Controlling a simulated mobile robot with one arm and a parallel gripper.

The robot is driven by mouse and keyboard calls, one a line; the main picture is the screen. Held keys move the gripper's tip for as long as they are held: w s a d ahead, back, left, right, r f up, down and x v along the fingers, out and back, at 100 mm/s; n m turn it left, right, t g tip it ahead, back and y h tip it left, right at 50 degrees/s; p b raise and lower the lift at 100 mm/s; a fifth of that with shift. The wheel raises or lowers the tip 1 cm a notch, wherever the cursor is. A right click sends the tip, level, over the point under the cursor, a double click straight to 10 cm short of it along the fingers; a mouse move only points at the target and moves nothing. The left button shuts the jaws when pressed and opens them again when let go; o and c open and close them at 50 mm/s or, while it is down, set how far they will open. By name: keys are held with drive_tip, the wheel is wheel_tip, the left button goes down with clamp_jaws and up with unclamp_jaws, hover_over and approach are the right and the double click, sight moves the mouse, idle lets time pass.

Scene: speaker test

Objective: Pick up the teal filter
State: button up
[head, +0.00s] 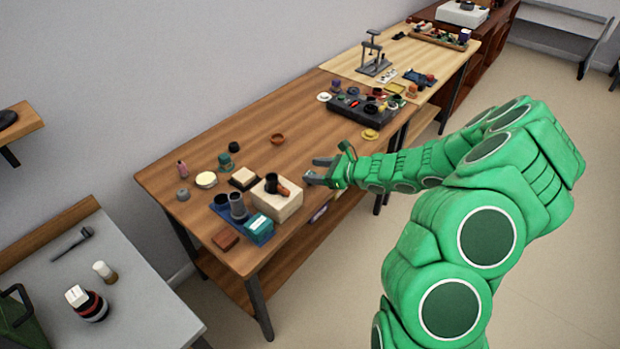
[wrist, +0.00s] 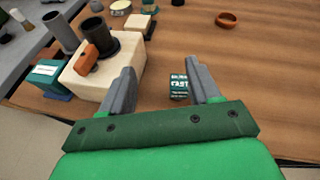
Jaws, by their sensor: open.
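My gripper (head: 312,169) is open above the wooden table's right side, beside the cream block. In the wrist view, a small teal box with pale lettering (wrist: 179,87) shows between the open fingers of my gripper (wrist: 160,66), close to the right one. It stands on the table and is not gripped. A larger teal box with a pale label (head: 260,226) is on the blue tray; it also shows in the wrist view (wrist: 47,73). A teal item (head: 226,161) stands farther back. I cannot tell for sure which one is the filter.
The cream block (head: 284,204) carries a dark cup (head: 271,184) and an orange-brown piece (head: 283,191). A grey cylinder (head: 238,207) stands beside it on the blue tray. An orange bowl (head: 277,139) lies farther back. The table (head: 300,118) between bowl and black tray is clear.

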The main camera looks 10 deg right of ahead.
drive_tip(key=d+f, duration=0.1)
drive_tip(key=d+f+m, duration=0.1)
drive_tip(key=f, duration=0.1)
drive_tip(key=w+d+f+m+h, duration=0.1)
drive_tip(key=shift+d+f+t, duration=0.1)
drive_tip(key=shift+f+t, duration=0.2)
drive_tip(key=shift+f, duration=0.1)
drive_tip(key=shift+a+r+x, duration=0.1)
drive_tip(key=shift+r+x, duration=0.05)
drive_tip(key=shift+x, duration=1.75)
drive_tip(key=shift+a+r+x, duration=0.1)
drive_tip(key=shift+r+x, duration=0.05)
drive_tip(key=shift+x, duration=1.8)
drive_tip(key=shift+c, duration=0.4)
drive_tip(key=c, duration=1)
